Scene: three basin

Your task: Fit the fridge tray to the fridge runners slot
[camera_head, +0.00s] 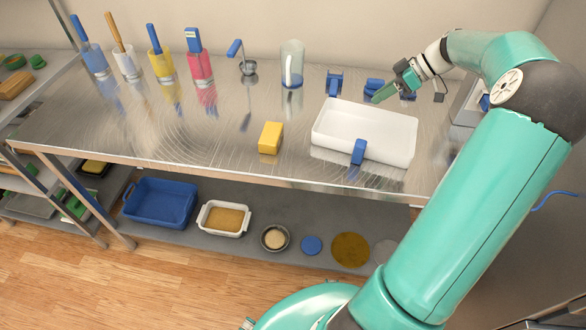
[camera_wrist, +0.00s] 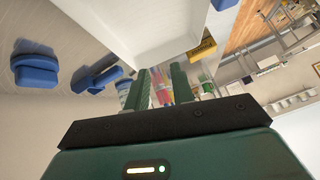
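The white tray (camera_head: 365,128) rests on the steel table at the right, with a blue handle-like piece (camera_head: 358,151) on its front side. It also fills the upper middle of the wrist view (camera_wrist: 150,25). My gripper (camera_head: 381,95) is above the tray's back edge, near its back right part. In the wrist view its two green fingers (camera_wrist: 159,88) stand apart with nothing held between them. I cannot make out the fridge runners slot in either view.
Blue pieces (camera_head: 335,82) lie behind the tray. A yellow block (camera_head: 270,138) sits left of it. A glass cylinder (camera_head: 292,64) and several utensil holders (camera_head: 199,68) line the back. A grey box-like object (camera_head: 466,103) is at the right. The table's left front is clear.

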